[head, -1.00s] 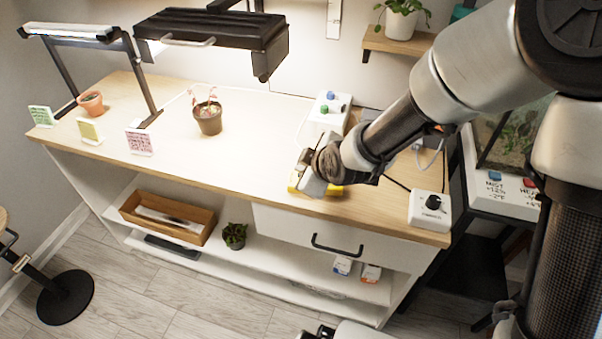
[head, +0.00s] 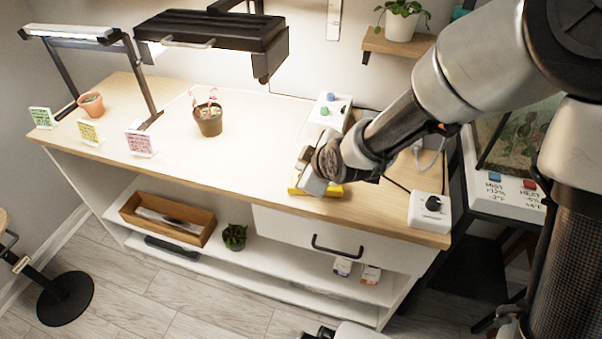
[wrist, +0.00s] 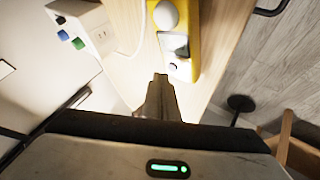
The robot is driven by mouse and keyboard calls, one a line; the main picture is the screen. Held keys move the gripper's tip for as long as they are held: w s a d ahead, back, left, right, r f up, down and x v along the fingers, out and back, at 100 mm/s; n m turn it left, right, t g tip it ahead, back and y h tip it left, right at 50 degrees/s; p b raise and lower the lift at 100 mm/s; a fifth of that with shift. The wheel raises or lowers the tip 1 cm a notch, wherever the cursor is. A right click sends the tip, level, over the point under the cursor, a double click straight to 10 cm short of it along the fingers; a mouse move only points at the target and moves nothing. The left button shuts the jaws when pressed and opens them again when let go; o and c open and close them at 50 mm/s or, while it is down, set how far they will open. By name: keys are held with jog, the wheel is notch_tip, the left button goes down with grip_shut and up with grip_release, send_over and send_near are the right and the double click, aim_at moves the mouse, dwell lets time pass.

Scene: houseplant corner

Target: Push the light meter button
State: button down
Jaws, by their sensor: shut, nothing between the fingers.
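The light meter is a yellow device lying on the bench top, with a white dome, a grey display and a small dark-marked white button (wrist: 175,67) in the wrist view. Its yellow body (wrist: 210,40) runs up to the top edge there. In the head view only yellow edges of the meter (head: 334,191) show beside and below my gripper, which hides the rest. My gripper (wrist: 160,80) is shut and empty, with its fingertips close to the button end of the meter. I cannot tell whether the tips touch it. It also shows in the head view (head: 311,184).
A white box with coloured buttons (head: 329,113) stands behind the meter. A white knob box (head: 430,212) sits at the bench's right front corner. A black lamp (head: 212,30) hangs over a potted plant (head: 208,122).

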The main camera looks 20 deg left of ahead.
jog(key=shift+r+p, duration=2)
jog(key=shift+r, duration=0.95)
